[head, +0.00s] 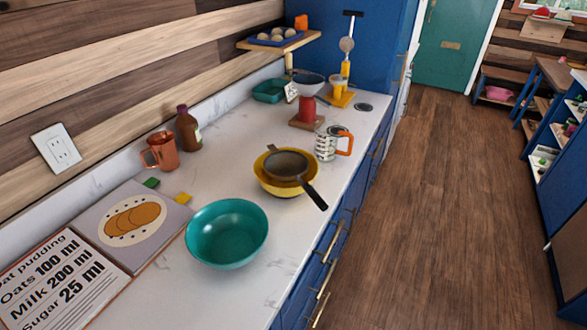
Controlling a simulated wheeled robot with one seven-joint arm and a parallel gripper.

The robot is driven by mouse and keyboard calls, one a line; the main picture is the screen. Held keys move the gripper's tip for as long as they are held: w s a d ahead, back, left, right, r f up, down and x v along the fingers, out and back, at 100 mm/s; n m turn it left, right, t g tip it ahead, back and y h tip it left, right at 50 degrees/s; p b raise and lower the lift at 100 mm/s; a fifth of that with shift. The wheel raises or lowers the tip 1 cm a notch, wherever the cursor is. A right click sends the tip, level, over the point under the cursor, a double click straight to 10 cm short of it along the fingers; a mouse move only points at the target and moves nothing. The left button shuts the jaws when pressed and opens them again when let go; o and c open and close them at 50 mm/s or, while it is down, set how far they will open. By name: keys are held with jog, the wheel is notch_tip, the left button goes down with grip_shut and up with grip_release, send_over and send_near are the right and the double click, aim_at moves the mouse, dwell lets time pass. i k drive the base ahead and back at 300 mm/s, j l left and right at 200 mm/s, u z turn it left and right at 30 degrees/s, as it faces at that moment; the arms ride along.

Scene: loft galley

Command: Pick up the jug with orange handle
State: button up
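A clear or white jug with dark measuring marks (325,146) stands upright on the white counter, near its right edge in the head view. Its orange handle (345,144) points right, toward the counter edge. It stands just behind a yellow bowl and in front of a red scale-like stand. A copper-coloured mug (163,151) with its handle to the left stands further left by the wall. My gripper is not in view.
A dark sieve (286,166) lies in the yellow bowl (265,184), its handle jutting toward the counter edge. A teal bowl (227,234) is nearer. A brown bottle (188,130) stands by the wall. The wooden floor (430,220) to the right is clear.

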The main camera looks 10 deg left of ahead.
aim_at(328, 131)
jog(key=i+l, duration=0.15)
jog(key=i, duration=0.35)
jog(key=i+l, duration=0.2)
jog(key=i, duration=0.35)
jog(key=i+l, duration=0.15)
jog(key=i, duration=0.35)
